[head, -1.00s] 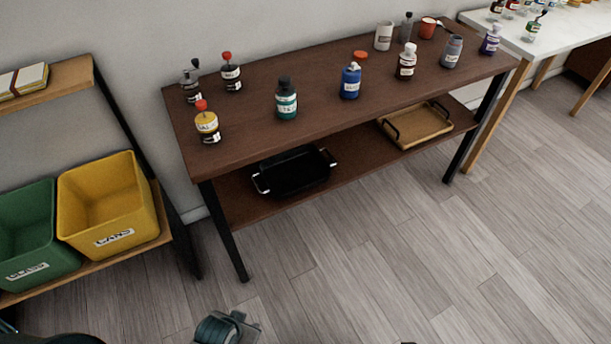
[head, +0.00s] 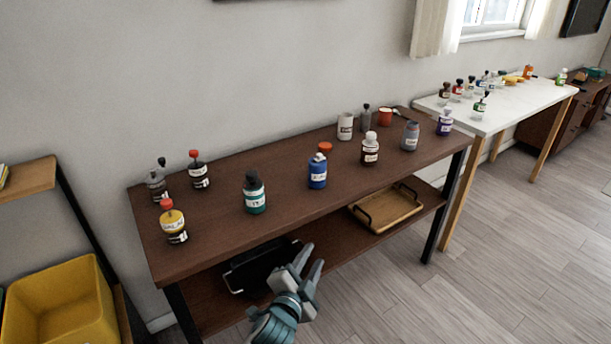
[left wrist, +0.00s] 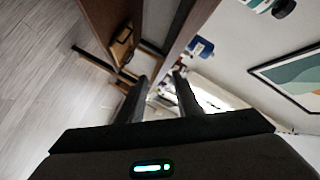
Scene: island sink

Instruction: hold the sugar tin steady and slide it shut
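I cannot pick out a sugar tin for certain; the labels are too small to read surely. A white labelled canister (head: 345,127) stands at the back of the brown table, right of its middle. My left gripper (head: 313,258) is in front of the table at lower-shelf height, pointing up, fingers apart and empty. In the left wrist view its two fingers (left wrist: 160,82) show a gap with nothing between them. My right gripper is not in view.
A white table (head: 515,103) stands right; a yellow bin (head: 60,310) left.

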